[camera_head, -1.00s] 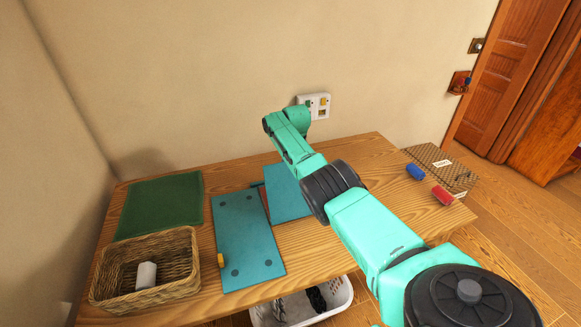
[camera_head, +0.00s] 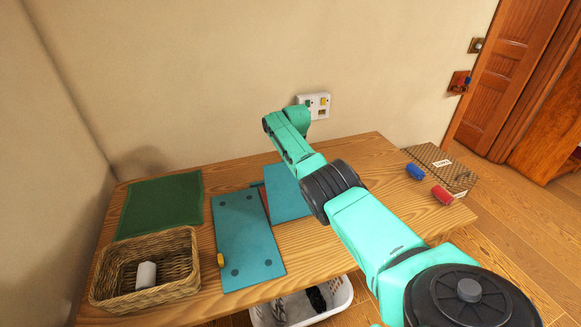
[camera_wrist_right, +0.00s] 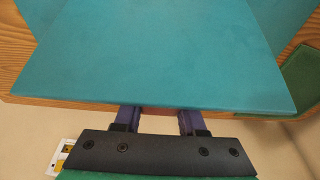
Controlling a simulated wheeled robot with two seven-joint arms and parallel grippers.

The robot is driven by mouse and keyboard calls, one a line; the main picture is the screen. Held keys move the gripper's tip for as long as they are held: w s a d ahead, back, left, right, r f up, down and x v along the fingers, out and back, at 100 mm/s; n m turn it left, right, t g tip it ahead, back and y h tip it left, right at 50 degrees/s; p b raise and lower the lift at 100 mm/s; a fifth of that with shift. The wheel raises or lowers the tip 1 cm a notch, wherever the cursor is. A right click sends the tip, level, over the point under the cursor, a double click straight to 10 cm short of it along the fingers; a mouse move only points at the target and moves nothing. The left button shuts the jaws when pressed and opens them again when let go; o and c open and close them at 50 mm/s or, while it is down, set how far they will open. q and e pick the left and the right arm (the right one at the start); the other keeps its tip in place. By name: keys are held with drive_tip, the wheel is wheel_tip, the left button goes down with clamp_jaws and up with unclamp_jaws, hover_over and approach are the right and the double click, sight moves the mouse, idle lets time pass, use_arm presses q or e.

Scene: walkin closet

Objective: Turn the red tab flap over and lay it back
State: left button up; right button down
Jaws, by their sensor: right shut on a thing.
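A teal flap (camera_head: 284,190) shows left of my right forearm in the head view, partly hidden by it. In the right wrist view the flap (camera_wrist_right: 155,55) fills the upper middle as a flat teal sheet. A reddish tab (camera_wrist_right: 158,112) shows at its edge, between the purple fingers of my right gripper (camera_wrist_right: 159,120), which is shut on it. In the head view this gripper is hidden behind my arm. A second teal panel (camera_head: 246,235) with dark round spots and a yellow tab (camera_head: 220,260) lies to the left. My left gripper is out of view.
The wooden table (camera_head: 330,245) stands by the wall. A green mat (camera_head: 160,205) and a wicker basket (camera_head: 185,262) holding a white object (camera_head: 146,274) are at left. Blue (camera_head: 415,171) and red (camera_head: 443,195) cylinders lie at right. A white laundry basket (camera_head: 340,300) stands below.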

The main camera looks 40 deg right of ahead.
drive_tip(key=shift+s+a+f, duration=0.15)
drive_tip(key=shift+s+f, duration=0.05)
drive_tip(key=shift+f, duration=0.3)
drive_tip(key=shift+c, duration=2.4)
unclamp_jaws()
drive_tip(key=p+v, duration=0.3)
drive_tip(key=v, duration=0.1)
drive_tip(key=shift+w+r, duration=0.1)
drive_tip(key=shift+w, duration=0.25)
drive_tip(key=b+v, duration=0.2)
drive_tip(key=v, duration=0.7)
drive_tip(key=shift+s+r, duration=0.1)
drive_tip(key=shift+r, duration=0.15)
drive_tip(key=shift+s+r, duration=0.15)
drive_tip(key=shift+r, duration=0.35)
